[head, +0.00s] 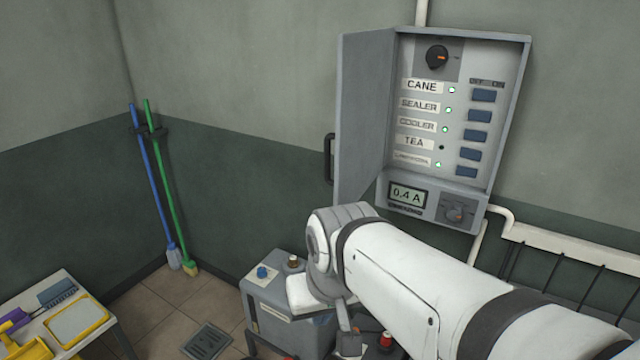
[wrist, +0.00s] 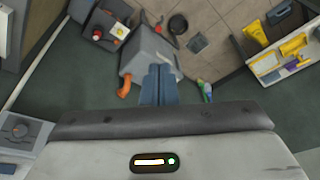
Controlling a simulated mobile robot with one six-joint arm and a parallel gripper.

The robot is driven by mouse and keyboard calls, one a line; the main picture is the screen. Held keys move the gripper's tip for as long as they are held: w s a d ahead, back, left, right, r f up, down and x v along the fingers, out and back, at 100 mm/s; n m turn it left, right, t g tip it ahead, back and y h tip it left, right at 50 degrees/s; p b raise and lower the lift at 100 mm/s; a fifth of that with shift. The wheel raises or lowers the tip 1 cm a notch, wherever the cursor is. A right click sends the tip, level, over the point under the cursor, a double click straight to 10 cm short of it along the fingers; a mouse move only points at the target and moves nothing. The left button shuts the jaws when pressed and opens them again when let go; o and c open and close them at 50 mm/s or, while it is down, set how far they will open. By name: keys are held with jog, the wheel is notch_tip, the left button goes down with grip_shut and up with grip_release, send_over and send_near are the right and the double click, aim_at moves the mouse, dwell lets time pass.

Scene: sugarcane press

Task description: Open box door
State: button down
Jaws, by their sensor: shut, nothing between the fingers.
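The grey wall box (head: 514,90) hangs on the wall in the head view. Its door (head: 362,110) is hinged on the left and stands swung wide open. The door's dark handle (head: 329,158) is on its left edge. The inside panel shows labels, lit lamps, blue switches, a top knob and a display reading 0.4 A.
A grey cabinet (head: 283,300) with knobs stands below the box. A blue broom (head: 156,185) and a green broom (head: 165,185) lean in the corner. A table (head: 105,322) with yellow items is at lower left. A white pipe (head: 570,243) runs at right.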

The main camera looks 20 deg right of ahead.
jog(key=w+d+r+m+t+y+b, duration=0.1)
jog(key=w+d+r+m+y, duration=0.1)
jog(key=w+d+r+m, duration=0.45)
jog(key=w+d+r+m+t+y+b, duration=0.15)
jog(key=d+r+m, duration=0.25)
jog(key=d+m, duration=0.55)
jog(key=w+d+r+m+t+y+b, duration=0.1)
jog(key=w+d+r+m+y, duration=0.15)
jog(key=d+r+m, duration=0.6)
jog(key=m, duration=0.2)
send_near(340, 198)
notch_tip(340, 198, down, 3)
jog(key=shift+w+a+f+p, duration=0.2)
jog(key=shift+w+a+p, duration=0.2)
jog(key=shift+w+a, duration=0.35)
jog(key=shift+w+a+f+p, duration=0.25)
jog(key=shift+w+a+p, duration=0.15)
jog(key=shift+w+a, duration=0.35)
jog(key=shift+m+h, duration=0.25)
jog(key=shift+h, duration=0.05)
